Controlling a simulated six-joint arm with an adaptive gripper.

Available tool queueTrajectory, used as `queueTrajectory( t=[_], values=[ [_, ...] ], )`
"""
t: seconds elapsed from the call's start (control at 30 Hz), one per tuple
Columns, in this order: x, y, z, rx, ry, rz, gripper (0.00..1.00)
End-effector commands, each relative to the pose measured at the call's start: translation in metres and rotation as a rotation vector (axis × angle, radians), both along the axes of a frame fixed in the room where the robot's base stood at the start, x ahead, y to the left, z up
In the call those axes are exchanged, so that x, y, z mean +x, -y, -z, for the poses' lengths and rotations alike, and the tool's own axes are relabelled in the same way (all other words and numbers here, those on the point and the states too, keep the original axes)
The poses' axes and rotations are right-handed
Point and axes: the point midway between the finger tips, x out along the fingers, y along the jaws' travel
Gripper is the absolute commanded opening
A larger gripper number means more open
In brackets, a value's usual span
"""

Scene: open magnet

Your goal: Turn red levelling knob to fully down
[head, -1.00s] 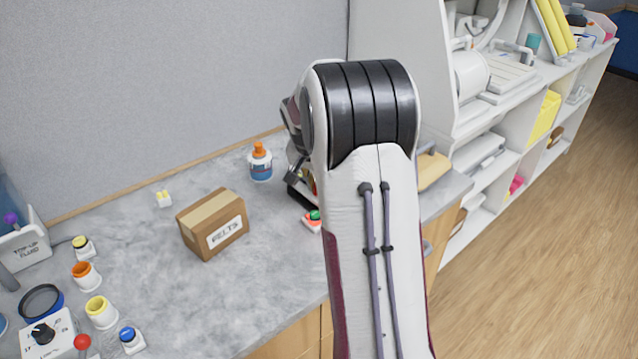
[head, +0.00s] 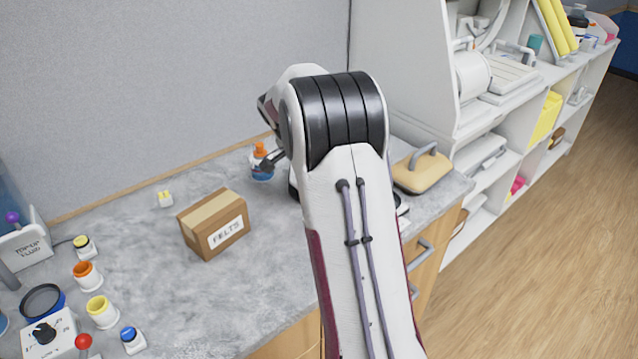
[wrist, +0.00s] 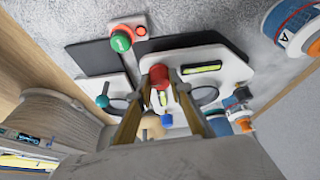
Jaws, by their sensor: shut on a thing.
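The red levelling knob (wrist: 159,72) stands on a white plate (wrist: 222,62) of a device in the wrist view. My gripper (wrist: 159,84) has its two fingers either side of the red knob and is shut on it. A bubble level with a yellow-green vial (wrist: 202,67) lies on the plate right of the knob. A blue knob (wrist: 166,119) sits lower, between the fingers. In the head view my arm hides the knob and my gripper. How far the knob is turned cannot be told.
A green button (wrist: 121,41) and a teal ball-ended lever (wrist: 102,101) are close by on the left. An orange-capped bottle (head: 262,164) and a felts box (head: 212,224) stand on the grey bench. A tan handled block (head: 422,174) lies right of my arm.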

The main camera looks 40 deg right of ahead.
Motion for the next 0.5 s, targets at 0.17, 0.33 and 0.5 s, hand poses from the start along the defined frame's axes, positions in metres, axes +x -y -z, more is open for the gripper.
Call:
queueTrajectory(
  t=[0.17,0.33,0.5],
  values=[
    [-0.0002,-0.0008,0.001,0.001,-0.003,0.033,0.0],
    [-0.0004,-0.0008,0.0011,0.001,-0.003,0.041,0.0],
    [-0.0005,-0.0009,0.0014,0.001,-0.003,0.04,0.0]
  ],
)
